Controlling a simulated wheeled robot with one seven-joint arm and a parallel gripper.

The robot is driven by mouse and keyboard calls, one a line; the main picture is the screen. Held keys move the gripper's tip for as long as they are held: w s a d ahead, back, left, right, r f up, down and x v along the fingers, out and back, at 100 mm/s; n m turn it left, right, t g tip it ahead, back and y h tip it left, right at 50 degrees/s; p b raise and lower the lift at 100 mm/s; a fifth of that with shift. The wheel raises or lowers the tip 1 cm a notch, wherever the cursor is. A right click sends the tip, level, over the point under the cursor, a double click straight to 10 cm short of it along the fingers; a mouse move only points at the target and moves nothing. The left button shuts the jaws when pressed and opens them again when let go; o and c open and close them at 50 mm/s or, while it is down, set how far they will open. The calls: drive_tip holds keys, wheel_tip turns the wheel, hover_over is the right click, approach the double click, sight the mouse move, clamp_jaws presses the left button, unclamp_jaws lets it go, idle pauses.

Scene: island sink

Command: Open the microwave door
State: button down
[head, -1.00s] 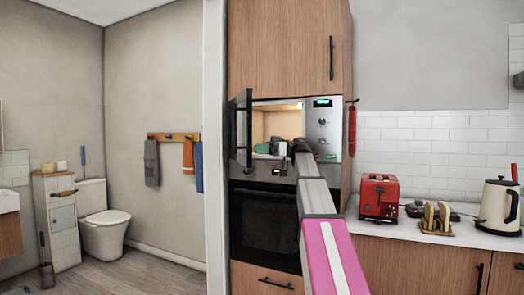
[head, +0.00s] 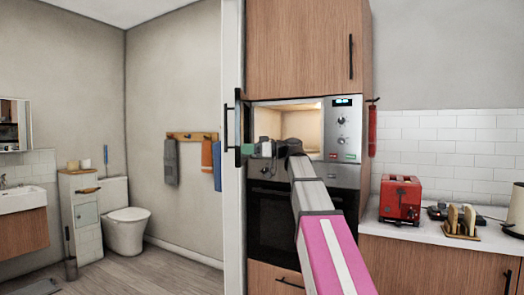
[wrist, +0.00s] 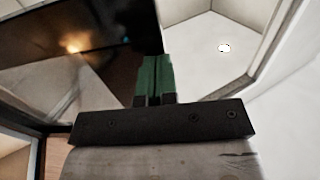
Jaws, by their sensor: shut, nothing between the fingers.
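The microwave (head: 343,130) is built into a tall wooden cabinet, above an oven. Its door (head: 239,125) stands wide open, swung out on the left and seen nearly edge-on in the head view. The lit cavity (head: 306,124) shows, partly hidden by my arm. My gripper (head: 247,149), with green fingertips, is at the door's inner side, left of the cavity. In the wrist view my green fingers (wrist: 154,76) are shut together and empty, in front of a dark glossy panel (wrist: 75,60) that looks like the door. Whether they touch it I cannot tell.
The oven (head: 272,220) is below the microwave. A red toaster (head: 400,199) and a toast rack (head: 461,221) stand on the counter at right. A wall edge (head: 233,60) is close left of the door; a bathroom with open floor lies beyond.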

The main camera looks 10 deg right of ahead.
drive_tip(key=w+a+m+t+h, duration=0.1)
drive_tip(key=w+a+m+t, duration=0.1)
drive_tip(key=a, duration=0.9)
drive_tip(key=w+a+m+t+h, duration=0.2)
drive_tip(key=w+a+t, duration=0.3)
drive_tip(key=a, duration=0.6)
drive_tip(key=shift+w+m, duration=0.45)
drive_tip(key=shift+m, duration=0.05)
drive_tip(key=shift+s, duration=0.1)
